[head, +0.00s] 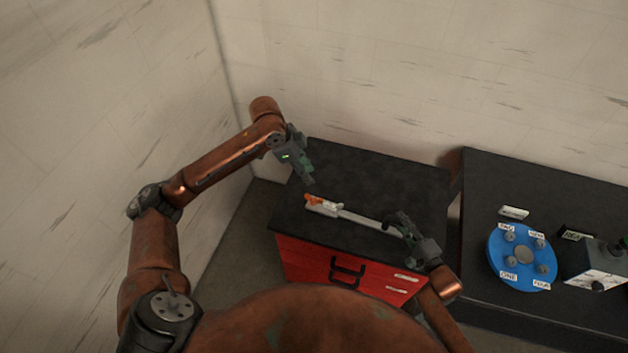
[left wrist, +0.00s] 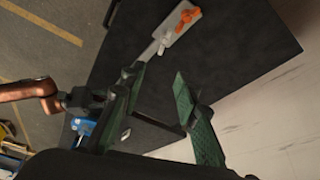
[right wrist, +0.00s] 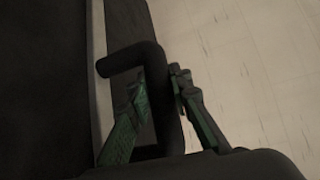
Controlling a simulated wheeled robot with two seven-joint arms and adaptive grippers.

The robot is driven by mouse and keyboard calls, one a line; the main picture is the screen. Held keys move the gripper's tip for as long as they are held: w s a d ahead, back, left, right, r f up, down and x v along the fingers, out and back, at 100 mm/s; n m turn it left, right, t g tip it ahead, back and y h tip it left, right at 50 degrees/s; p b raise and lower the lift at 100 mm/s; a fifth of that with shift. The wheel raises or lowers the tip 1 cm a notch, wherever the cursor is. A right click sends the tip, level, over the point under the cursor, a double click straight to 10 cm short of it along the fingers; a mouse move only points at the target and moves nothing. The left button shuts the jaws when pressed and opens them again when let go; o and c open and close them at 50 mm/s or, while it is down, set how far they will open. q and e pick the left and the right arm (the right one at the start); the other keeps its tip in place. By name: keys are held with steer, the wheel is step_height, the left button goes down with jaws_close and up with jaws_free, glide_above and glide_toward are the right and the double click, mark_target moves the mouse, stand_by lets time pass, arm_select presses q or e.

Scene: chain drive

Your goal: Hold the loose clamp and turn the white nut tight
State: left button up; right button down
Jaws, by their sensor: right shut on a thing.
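An orange clamp (head: 313,199) sits on the left end of a light grey bar on the black cabinet top; it also shows in the left wrist view (left wrist: 187,19). A small white piece, likely the white nut (left wrist: 163,44), is beside it. My left gripper (head: 307,180) is above and behind the clamp, apart from it; its fingers are spread and empty in the left wrist view (left wrist: 158,85). My right gripper (head: 392,224) is at the bar's right end. In the right wrist view it is shut on a black bent handle (right wrist: 155,80); how that joins the bar is unclear.
The red cabinet (head: 315,262) has a black top (head: 375,180), mostly clear behind the bar. To the right, a dark table (head: 490,185) carries a blue disc (head: 510,243) with labelled knobs and a grey control box (head: 590,268). Walls stand behind and left.

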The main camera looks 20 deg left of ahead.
arm_select(q)
steer(key=shift+v, duration=1.5)
steer(key=m+g+y, duration=0.2)
steer(key=m+y, duration=0.1)
steer(key=y, duration=0.1)
glide_above(333, 206)
step_height(333, 206, down, 12)
step_height(333, 206, down, 12)
steer(key=shift+c, duration=0.7)
jaws_close()
